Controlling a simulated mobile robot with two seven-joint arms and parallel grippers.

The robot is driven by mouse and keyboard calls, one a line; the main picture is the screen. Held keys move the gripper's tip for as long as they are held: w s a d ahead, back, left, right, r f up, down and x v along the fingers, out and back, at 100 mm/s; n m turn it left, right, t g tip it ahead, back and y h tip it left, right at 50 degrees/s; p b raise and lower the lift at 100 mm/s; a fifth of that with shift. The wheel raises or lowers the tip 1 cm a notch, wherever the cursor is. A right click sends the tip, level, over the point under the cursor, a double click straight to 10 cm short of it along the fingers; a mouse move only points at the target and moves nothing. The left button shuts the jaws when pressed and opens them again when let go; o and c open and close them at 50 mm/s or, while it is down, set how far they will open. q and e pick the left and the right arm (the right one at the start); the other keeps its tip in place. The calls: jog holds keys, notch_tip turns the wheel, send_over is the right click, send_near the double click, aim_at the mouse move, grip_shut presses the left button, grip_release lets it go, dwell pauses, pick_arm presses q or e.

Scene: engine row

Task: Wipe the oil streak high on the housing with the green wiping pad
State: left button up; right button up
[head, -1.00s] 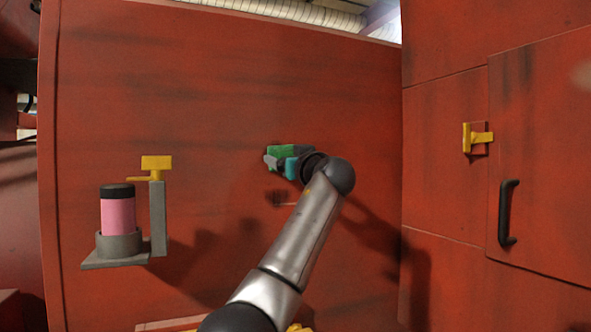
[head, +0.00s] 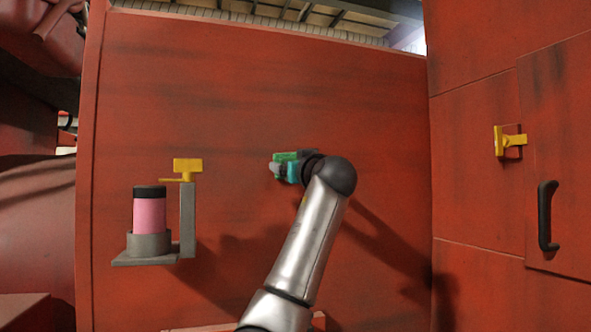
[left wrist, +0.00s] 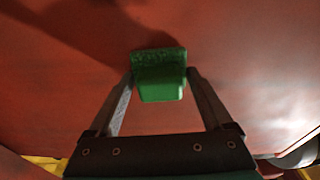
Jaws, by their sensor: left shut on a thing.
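The green wiping pad (head: 286,156) is held by my left gripper (head: 280,168) in front of the big red housing (head: 240,110). In the left wrist view the green pad (left wrist: 161,88) sits between the two grey fingertips, which are shut on it. The pad faces the red surface closely; I cannot tell whether it touches. I cannot make out a distinct oil streak now; the spot below the gripper is partly behind my arm. Faint dark smudges run across the housing. My right gripper is out of view.
A pink canister (head: 149,216) stands on a grey bracket (head: 147,258) at left, with a yellow valve handle (head: 187,166) above. At right are a yellow latch (head: 507,142) and a door with a black handle (head: 546,215). The wall between bracket and arm is clear.

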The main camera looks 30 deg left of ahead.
pick_arm(q)
jog(key=shift+s+d+f+b, duration=0.1)
jog(key=shift+s+d+b, duration=0.3)
jog(key=shift+b, duration=0.15)
jog(key=shift+r+b+v, duration=0.15)
jog(key=shift+b+v, duration=0.5)
jog(key=shift+v, duration=0.55)
jog(key=shift+r+b+v, duration=0.2)
jog(key=shift+b+v, duration=0.45)
jog(key=shift+v, duration=0.6)
jog(key=shift+r, duration=0.1)
jog(key=v, duration=0.1)
jog(key=b+v, duration=0.1)
jog(key=v, duration=0.1)
jog(key=shift+r, duration=0.2)
jog(key=shift+d, duration=0.15)
